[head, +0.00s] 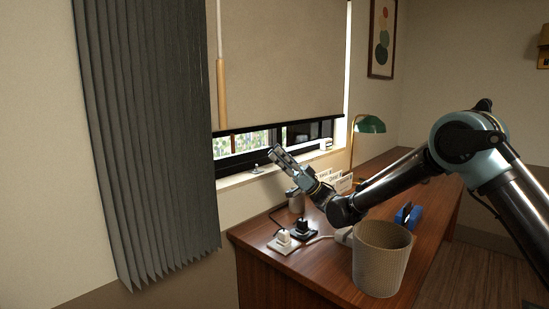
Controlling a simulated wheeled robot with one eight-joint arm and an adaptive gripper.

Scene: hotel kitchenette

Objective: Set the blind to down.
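The beige roller blind (285,60) covers most of the window, and its dark bottom bar (285,125) hangs above the sill. A strip of window with greenery outside shows below the bar. A pale cord with a wooden handle (221,92) hangs at the blind's left side. My gripper (277,156) is below the bar, near the sill, and points up and left. It appears apart from both the bar and the wooden handle. Its fingers are too small to tell whether they are open or shut, and I see nothing held in them.
A grey pleated curtain (150,140) hangs at the left. The wooden desk (300,276) under the window bears a woven bin (381,262), plugs (284,240), a blue object (407,214) and a green lamp (369,125). The sill (235,180) is narrow. A framed picture (382,38) hangs behind.

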